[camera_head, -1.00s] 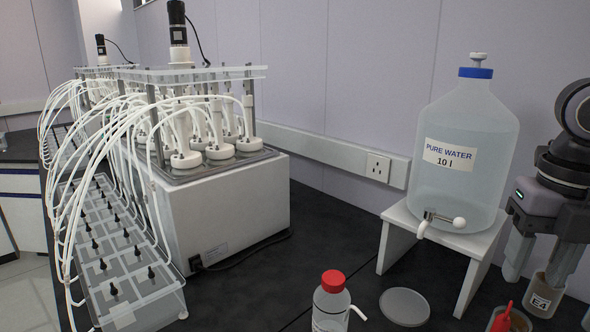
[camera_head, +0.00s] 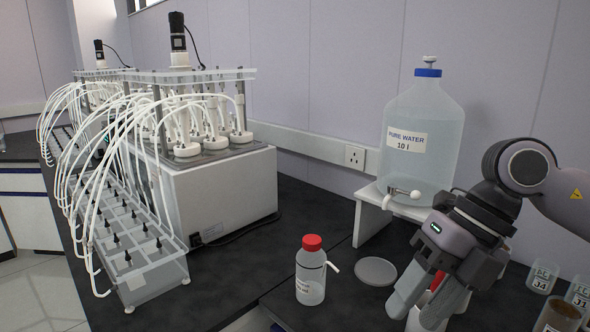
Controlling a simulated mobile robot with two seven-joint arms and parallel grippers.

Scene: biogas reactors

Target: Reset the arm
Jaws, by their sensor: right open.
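My right gripper (camera_head: 420,303) comes in from the right and points down over the bench at the lower right. Its two grey fingers are apart, and I see nothing held between them. The fingers stand in front of a white container (camera_head: 417,322) and a red item (camera_head: 437,281), hiding much of both. I cannot tell whether they touch the container. My left gripper is not in view.
A red-capped bottle (camera_head: 310,275) and a round grey disc (camera_head: 375,271) are left of the gripper. The pure water carboy (camera_head: 423,140) stands behind on a white stand (camera_head: 367,222). Labelled jars (camera_head: 542,279) are at right. The tubed reactor unit (camera_head: 220,190) is at left.

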